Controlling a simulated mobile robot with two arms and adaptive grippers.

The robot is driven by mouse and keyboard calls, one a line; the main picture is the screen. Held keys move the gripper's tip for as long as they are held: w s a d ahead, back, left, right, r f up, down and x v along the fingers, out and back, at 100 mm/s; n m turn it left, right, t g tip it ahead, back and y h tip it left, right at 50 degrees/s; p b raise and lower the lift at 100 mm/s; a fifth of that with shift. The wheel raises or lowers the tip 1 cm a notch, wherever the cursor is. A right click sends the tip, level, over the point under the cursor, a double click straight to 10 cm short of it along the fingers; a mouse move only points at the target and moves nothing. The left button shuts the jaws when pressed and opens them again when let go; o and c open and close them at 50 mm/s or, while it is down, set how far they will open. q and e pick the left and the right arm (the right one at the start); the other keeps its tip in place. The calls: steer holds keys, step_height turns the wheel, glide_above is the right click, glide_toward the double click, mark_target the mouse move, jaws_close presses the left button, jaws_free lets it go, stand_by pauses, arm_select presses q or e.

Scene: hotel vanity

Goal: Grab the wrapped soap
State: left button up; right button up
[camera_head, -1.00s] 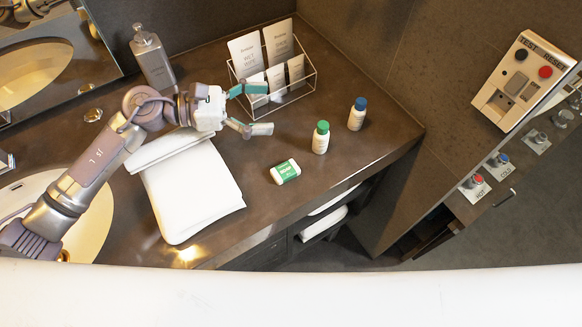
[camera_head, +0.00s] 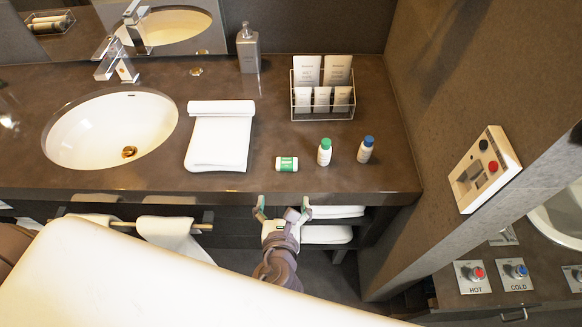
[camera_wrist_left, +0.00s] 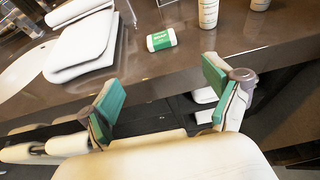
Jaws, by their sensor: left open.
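The wrapped soap (camera_head: 287,164) is a small white bar with a green band. It lies on the dark counter near its front edge. It also shows in the left wrist view (camera_wrist_left: 161,40), beyond the fingertips. My left gripper (camera_head: 282,207) is open and empty, in front of the counter edge and just below the soap in the head view. Its two green-padded fingers (camera_wrist_left: 160,95) are spread wide in the left wrist view, apart from the soap. My right gripper is not in view.
A green-capped bottle (camera_head: 325,153) and a blue-capped bottle (camera_head: 365,151) stand right of the soap. A folded white towel (camera_head: 219,140) lies left. A wire rack (camera_head: 323,112) of packets stands behind. The counter front edge (camera_head: 350,194) lies between gripper and soap.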

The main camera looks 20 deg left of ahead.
arm_select(q)
glide_toward(286, 168)
steer(key=x, duration=0.3)
steer(key=shift+a+p, duration=0.15)
steer(key=shift+p, duration=0.2)
steer(key=shift+x, duration=0.8)
steer(key=x, duration=0.2)
steer(key=p+x, duration=0.1)
steer(key=shift+w, duration=0.4)
steer(key=shift+w+f, duration=0.3)
steer(key=shift+w, duration=0.15)
steer(key=c, duration=1)
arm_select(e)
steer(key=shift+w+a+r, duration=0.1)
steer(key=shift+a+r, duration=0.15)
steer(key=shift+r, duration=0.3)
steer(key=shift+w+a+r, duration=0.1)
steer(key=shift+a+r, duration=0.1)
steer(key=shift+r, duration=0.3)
arm_select(q)
steer(key=shift+r, duration=0.1)
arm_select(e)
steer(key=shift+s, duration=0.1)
